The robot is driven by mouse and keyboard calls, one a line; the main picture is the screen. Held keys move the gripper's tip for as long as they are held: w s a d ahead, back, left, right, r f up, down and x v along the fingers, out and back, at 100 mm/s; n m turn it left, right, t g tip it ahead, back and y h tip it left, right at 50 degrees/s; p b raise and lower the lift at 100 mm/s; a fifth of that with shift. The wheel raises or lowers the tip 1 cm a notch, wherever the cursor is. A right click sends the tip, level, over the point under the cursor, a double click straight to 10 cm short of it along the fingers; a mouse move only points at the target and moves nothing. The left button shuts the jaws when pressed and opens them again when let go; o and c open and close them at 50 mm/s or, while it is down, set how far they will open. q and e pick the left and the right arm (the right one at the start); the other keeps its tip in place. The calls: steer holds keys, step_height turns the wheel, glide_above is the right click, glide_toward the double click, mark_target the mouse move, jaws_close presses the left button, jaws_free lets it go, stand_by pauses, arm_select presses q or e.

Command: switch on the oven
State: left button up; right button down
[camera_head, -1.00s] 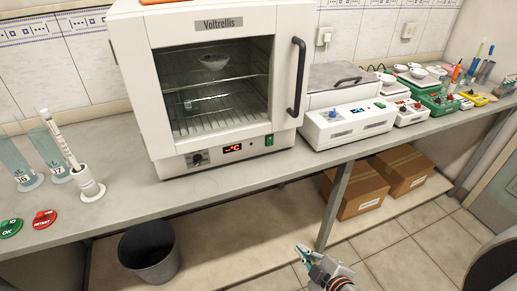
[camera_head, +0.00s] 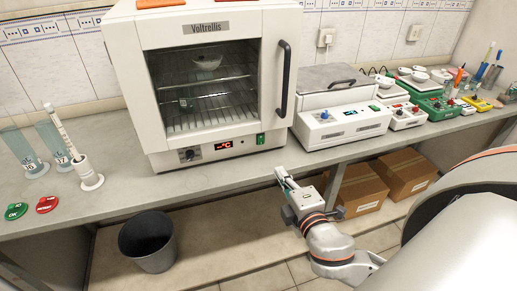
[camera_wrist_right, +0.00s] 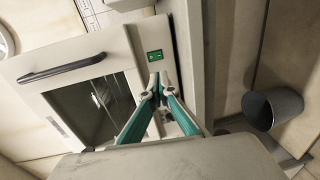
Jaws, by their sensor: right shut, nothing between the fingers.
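The white oven (camera_head: 125,60) marked Voltrellis stands on the bench, its glass door closed and a small bowl visible inside. Its lower panel has a black knob (camera_head: 189,155), a red lit display (camera_head: 223,145) and a green switch (camera_head: 260,139). The switch also shows in the right wrist view (camera_wrist_right: 155,55), just beyond my fingertips. My right gripper (camera_head: 281,174) is shut and empty, in front of the bench edge, below and right of the switch, apart from it. It also shows in the right wrist view (camera_wrist_right: 160,82). My left gripper is not in view.
A water bath (camera_head: 340,125) stands right of the oven, with balances and small devices beyond. Cylinders (camera_head: 60,145) and red and green discs (camera_head: 47,204) are at the left. A black bin (camera_head: 147,240) and cardboard boxes (camera_head: 360,188) sit below the bench.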

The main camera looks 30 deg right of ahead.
mark_target(261, 144)
steer(key=shift+w, duration=0.1)
steer(key=p+x, duration=0.1)
steer(key=x, duration=1.2)
steer(key=shift+w+f, duration=0.15)
steer(key=shift+w, duration=0.25)
steer(key=shift+w, duration=0.1)
steer(key=shift+w+d+f, duration=0.1)
steer(key=shift+w, duration=0.15)
steer(key=shift+s+f, duration=0.1)
